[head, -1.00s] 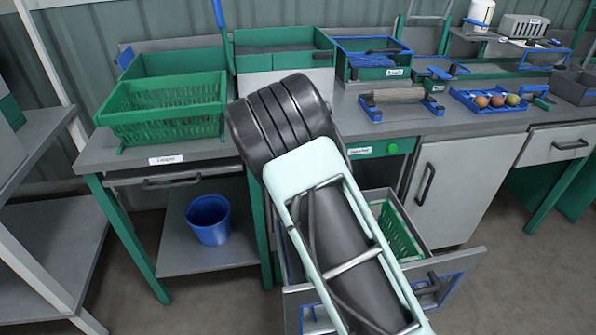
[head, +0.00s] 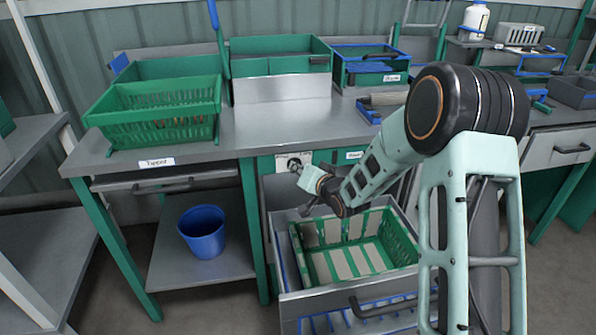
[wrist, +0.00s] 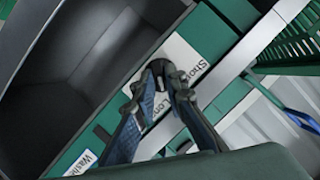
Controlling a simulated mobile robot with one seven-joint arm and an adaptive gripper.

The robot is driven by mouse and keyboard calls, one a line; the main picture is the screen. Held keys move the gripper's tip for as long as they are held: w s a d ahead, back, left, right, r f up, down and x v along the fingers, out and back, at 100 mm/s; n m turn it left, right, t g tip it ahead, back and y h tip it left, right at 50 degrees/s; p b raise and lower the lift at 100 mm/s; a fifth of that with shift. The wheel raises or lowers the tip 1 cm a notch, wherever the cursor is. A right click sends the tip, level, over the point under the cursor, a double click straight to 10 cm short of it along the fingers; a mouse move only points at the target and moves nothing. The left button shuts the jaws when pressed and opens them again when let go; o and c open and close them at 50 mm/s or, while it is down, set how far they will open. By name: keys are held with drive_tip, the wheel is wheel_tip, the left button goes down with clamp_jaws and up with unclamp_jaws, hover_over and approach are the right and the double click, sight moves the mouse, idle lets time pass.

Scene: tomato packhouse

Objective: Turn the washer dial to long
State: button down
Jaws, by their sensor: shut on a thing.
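The washer dial (wrist: 157,67) is a small dark knob on a white plate (wrist: 187,55) in the wrist view. The plate also shows on the green front panel in the head view (head: 293,161). My gripper (wrist: 165,80) is shut on the dial, one finger on each side. The fingers hide part of the knob, so its exact pointing direction is hard to tell.
Below the dial an open drawer (head: 352,307) holds a green basket (head: 404,243). A green crate (head: 155,137) stands on the bench at left. A blue bucket (head: 203,233) is on the lower shelf. The steel bench top (head: 265,125) above the dial is mostly clear.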

drive_tip(key=shift+f+m+y, duration=0.1)
drive_tip(key=shift+m+y, duration=0.3)
drive_tip(key=shift+y, duration=0.1)
idle(0.3)
drive_tip(key=c, duration=2)
unclamp_jaws()
drive_tip(key=shift+o, duration=0.2)
drive_tip(key=v, duration=1.2)
